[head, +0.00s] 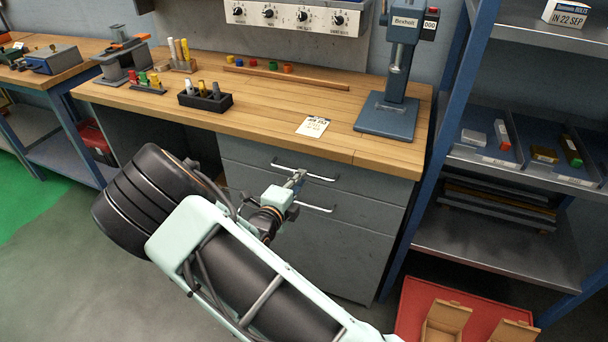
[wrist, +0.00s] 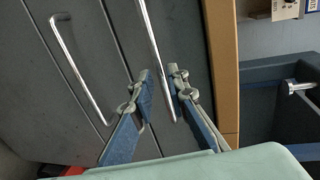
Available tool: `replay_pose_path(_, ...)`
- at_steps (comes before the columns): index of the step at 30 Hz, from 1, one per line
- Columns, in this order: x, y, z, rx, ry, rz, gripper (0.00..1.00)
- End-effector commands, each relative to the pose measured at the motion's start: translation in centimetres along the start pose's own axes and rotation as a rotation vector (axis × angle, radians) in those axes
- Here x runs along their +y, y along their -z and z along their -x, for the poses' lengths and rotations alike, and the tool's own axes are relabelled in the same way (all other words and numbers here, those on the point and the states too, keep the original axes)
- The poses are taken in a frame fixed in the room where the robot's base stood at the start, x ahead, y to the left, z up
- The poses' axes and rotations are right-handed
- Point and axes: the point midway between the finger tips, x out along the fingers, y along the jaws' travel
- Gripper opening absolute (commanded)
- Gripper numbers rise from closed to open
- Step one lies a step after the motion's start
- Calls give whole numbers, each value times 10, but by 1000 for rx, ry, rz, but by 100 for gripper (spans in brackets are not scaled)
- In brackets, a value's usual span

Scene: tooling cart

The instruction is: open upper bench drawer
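The upper bench drawer (head: 348,179) is a grey front just under the wooden benchtop and looks closed. Its silver bar handle (head: 318,177) also shows in the wrist view (wrist: 152,38). My gripper (head: 298,176) is at this handle. In the wrist view my gripper (wrist: 160,76) has its two fingers apart, one on each side of the upper handle's bar, with gaps visible. Whether the bar lies fully between the fingertips in depth, I cannot tell. The lower drawer's handle (wrist: 80,70) is to the left of the fingers there. My arm hides part of the lower fronts in the head view.
The wooden benchtop (head: 250,112) holds a black tool holder (head: 205,101), a white card (head: 313,126) and a blue press (head: 388,116). Blue metal shelving (head: 475,238) stands at right. A red mat (head: 412,305) with open cardboard boxes lies on the floor at lower right.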

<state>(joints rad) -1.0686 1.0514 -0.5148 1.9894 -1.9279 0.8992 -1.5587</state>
Motion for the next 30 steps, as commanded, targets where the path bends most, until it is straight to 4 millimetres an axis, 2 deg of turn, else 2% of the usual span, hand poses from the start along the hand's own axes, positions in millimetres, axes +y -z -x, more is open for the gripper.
replay_pose_path(3,0,1,-21,2,1,-1,15)
replay_pose_path(9,0,0,-38,1,1,-1,15)
replay_pose_path(18,0,0,-41,1,0,-1,15)
replay_pose_path(23,0,0,-41,1,0,-2,0)
replay_pose_path(30,0,0,-41,1,0,-2,0)
